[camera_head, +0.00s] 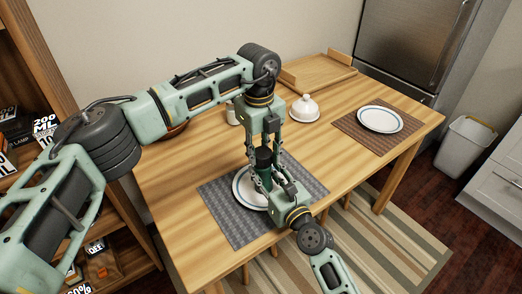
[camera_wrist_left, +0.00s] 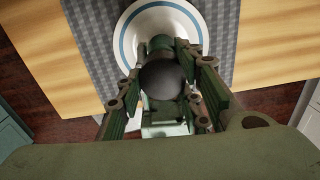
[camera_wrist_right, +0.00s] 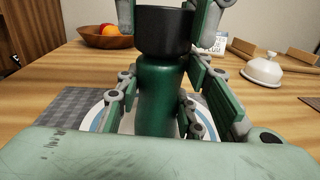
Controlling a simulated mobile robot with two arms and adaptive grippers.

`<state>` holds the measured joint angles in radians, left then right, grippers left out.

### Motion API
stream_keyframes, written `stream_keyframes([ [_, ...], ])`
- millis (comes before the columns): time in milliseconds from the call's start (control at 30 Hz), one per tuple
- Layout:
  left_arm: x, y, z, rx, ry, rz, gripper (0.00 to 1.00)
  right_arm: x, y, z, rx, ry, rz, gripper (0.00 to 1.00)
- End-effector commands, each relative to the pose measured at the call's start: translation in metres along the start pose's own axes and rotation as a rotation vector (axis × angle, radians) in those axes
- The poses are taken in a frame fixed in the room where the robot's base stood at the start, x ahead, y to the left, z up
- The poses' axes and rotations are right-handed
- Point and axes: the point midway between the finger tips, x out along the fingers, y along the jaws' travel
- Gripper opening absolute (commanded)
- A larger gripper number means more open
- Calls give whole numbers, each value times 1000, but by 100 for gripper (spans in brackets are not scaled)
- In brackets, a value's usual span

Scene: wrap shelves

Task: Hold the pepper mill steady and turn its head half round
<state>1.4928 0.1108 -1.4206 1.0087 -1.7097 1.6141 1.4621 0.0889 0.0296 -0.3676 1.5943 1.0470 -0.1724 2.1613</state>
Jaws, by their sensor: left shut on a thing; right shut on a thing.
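The pepper mill has a green body (camera_wrist_right: 158,97) and a black head (camera_wrist_right: 164,32). It looks upright above a white plate with a blue ring (camera_head: 242,190); its base is hidden. My left gripper (camera_head: 263,157) comes down from above and is shut on the head, with a finger on each side. The dark head also shows between its fingers in the left wrist view (camera_wrist_left: 162,77). My right gripper (camera_wrist_right: 157,108) comes from the front, lower down, and is shut on the green body.
The plate lies on a grey placemat (camera_head: 226,217). A white domed dish (camera_head: 304,110), a wooden tray (camera_head: 318,72), and a second plate (camera_head: 380,119) on a brown mat are farther back. A fruit bowl (camera_wrist_right: 103,40) stands behind the mill. Bare table lies between the mats.

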Motion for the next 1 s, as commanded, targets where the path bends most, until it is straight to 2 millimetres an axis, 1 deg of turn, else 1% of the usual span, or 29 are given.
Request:
stream_keyframes([
  [33, 1, 2, 1, 23, 0, 6, 8, -1, -3, -2, 0, 3, -5, 3],
  [200, 1, 2, 1, 117, 1, 7, 8, -1, -3, -2, 0, 3, -6, 3],
  [467, 2, 3, 1, 126, 2, 8, 8, -1, -4, -2, -2, 2, -7, 3],
  [500, 2, 3, 1, 126, 2, 9, 36, -1, -4, -2, -2, 2, -7, 3],
  [600, 2, 3, 1, 125, 2, 8, 44, -1, -4, -2, -2, 2, -8, 3],
  [667, 2, 2, 1, 125, 2, 7, 50, -1, -4, -2, -2, 2, -7, 3],
  [1000, -1, 1, 1, 125, 1, 2, 50, 0, -2, -2, -2, 2, -4, 3],
])
